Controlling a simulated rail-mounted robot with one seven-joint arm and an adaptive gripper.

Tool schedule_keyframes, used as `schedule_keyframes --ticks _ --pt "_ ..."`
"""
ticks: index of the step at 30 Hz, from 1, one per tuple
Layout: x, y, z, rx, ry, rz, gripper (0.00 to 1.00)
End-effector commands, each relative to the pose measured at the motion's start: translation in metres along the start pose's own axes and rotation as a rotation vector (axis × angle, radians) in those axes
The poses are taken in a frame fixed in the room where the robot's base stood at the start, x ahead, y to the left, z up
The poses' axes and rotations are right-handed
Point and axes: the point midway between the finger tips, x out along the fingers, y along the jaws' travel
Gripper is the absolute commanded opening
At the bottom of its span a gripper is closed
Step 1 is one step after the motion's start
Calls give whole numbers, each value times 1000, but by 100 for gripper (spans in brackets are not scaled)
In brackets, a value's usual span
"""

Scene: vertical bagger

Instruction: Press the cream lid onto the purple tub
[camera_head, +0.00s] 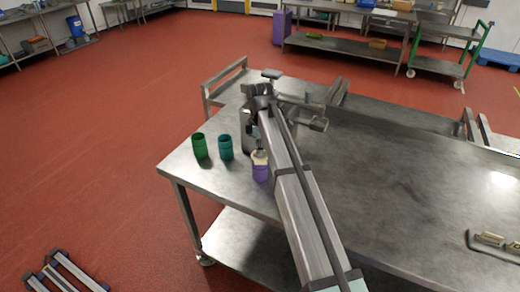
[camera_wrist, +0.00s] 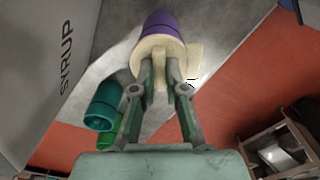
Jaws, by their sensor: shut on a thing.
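The purple tub (camera_head: 261,173) stands near the front edge of the metal table, partly beside my arm. The cream lid (camera_head: 260,157) is at the top of the tub. In the wrist view the round cream lid (camera_wrist: 150,45) lies across the mouth end of the purple tub (camera_wrist: 160,24). I cannot tell whether it is fully seated. My gripper (camera_wrist: 160,78) is shut on the upright middle part of the lid. In the head view my gripper (camera_head: 259,148) is above the lid and partly hidden by my arm.
A green tub (camera_head: 199,146) and a teal tub (camera_head: 225,148) stand left of the purple tub. In the wrist view a grey surface marked SYRUP (camera_wrist: 50,50) is close on the left. A flat cream piece (camera_wrist: 195,62) shows beside the lid. The table's right part is largely clear.

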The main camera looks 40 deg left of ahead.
Motion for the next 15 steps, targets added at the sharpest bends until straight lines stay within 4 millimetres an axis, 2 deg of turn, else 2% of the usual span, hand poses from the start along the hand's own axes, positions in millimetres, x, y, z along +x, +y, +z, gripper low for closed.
schedule_keyframes --ticks 15 --pt "6 0 0 0 0 0 0"
